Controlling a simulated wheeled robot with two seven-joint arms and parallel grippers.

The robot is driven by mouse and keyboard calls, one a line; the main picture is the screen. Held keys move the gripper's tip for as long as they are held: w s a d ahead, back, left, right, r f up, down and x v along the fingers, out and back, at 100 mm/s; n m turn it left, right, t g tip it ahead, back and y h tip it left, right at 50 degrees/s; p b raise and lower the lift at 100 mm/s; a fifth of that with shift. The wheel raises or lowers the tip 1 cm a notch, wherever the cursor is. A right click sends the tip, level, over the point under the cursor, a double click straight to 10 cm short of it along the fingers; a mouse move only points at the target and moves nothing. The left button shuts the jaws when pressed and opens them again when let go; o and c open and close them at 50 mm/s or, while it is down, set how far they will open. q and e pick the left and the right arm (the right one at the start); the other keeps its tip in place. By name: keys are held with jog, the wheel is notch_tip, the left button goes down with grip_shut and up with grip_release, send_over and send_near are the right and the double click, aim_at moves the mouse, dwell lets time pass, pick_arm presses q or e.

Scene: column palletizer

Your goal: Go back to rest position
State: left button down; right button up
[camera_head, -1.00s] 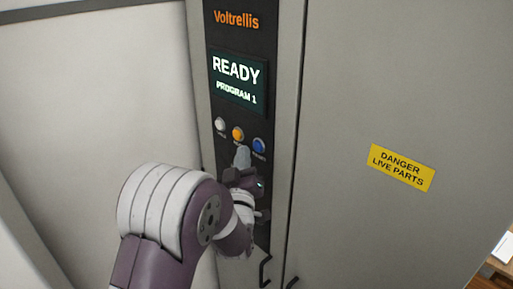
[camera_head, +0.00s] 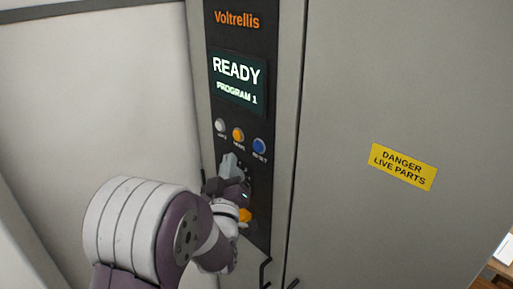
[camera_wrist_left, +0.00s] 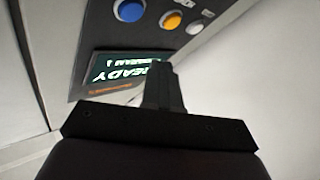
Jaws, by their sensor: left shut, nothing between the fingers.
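My left gripper (camera_head: 230,160) is shut and empty in the head view. Its fingertips are just below the row of buttons on the dark control panel (camera_head: 268,195). The row holds a white button (camera_head: 220,125), a yellow button (camera_head: 238,135) and a blue button (camera_head: 259,146). In the left wrist view the closed fingers (camera_wrist_left: 160,75) overlap the upside-down screen, with the blue button (camera_wrist_left: 130,10) and yellow button (camera_wrist_left: 172,20) beyond. Whether the fingertips touch the panel cannot be told. My right gripper is not in view.
The screen (camera_head: 238,80) reads READY, PROGRAM 1. A yellow-orange part (camera_head: 246,215) shows beside my wrist, low on the panel. A grey cabinet door with a yellow danger label (camera_head: 403,167) is at right. A pale wall panel (camera_head: 100,100) is at left.

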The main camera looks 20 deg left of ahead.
pick_arm(q)
jog(key=s+d+f+m+g+h+b, duration=0.1)
jog(key=s+d+f+m+g+h, duration=0.2)
jog(key=f+g, duration=0.55)
jog(key=s+d+f+m+g+h+b, duration=0.1)
jog(key=s+d+f+m+g+h, duration=0.2)
jog(key=f, duration=1)
jog(key=s+d+f+m+g+h+b, duration=0.1)
jog(key=s+d+f+m+g+b, duration=0.2)
jog(key=s, duration=0.8)
notch_tip(320, 180, down, 4)
jog(key=d+g+b, duration=0.2)
jog(key=d+g, duration=0.1)
jog(key=g, duration=0.1)
jog(key=shift+s+m+h, duration=0.3)
jog(key=shift+m, duration=0.1)
jog(key=shift+a, duration=0.15)
